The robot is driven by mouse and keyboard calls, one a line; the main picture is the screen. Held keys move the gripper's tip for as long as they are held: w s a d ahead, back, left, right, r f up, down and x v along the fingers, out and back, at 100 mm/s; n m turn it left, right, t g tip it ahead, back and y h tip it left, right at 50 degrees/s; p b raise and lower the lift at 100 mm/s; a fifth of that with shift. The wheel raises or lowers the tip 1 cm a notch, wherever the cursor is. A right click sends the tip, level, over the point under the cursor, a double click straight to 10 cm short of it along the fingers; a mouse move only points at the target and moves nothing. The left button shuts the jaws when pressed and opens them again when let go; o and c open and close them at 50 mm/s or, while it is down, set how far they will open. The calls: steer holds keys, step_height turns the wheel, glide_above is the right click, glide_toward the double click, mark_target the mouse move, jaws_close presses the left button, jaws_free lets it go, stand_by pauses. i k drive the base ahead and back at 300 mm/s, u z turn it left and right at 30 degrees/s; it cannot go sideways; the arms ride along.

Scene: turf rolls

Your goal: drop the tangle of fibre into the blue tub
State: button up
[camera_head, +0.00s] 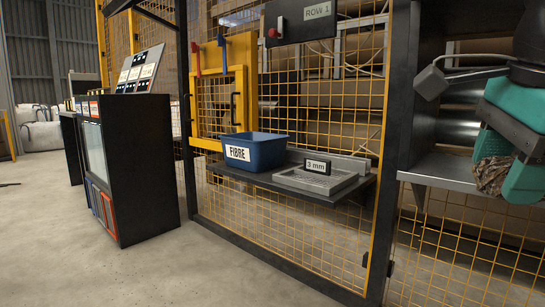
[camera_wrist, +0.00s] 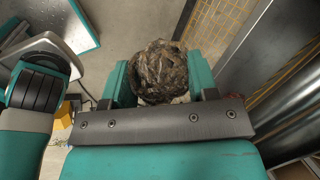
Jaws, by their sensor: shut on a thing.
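The blue tub (camera_head: 262,152), with a white FIBRE label, stands on a dark shelf in front of the yellow mesh in the head view. My gripper (camera_head: 505,178) is at the far right, well apart from the tub. It is shut on the tangle of fibre (camera_head: 490,174), a brown-grey clump. In the wrist view the tangle (camera_wrist: 159,71) sits between the two teal fingers of my gripper (camera_wrist: 160,85). The tub does not show in the wrist view. The tub's inside is mostly hidden by its front wall.
A grey tray (camera_head: 315,180) marked 3 mm sits right of the tub on the dark shelf (camera_head: 340,194). A metal ledge (camera_head: 455,175) lies left of my gripper, beyond a dark post (camera_head: 402,150). A black cabinet (camera_head: 135,160) stands at left. The concrete floor (camera_head: 210,270) in front is clear.

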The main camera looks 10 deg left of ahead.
mark_target(261, 169)
steer(key=u, duration=0.7)
steer(key=k, duration=0.3)
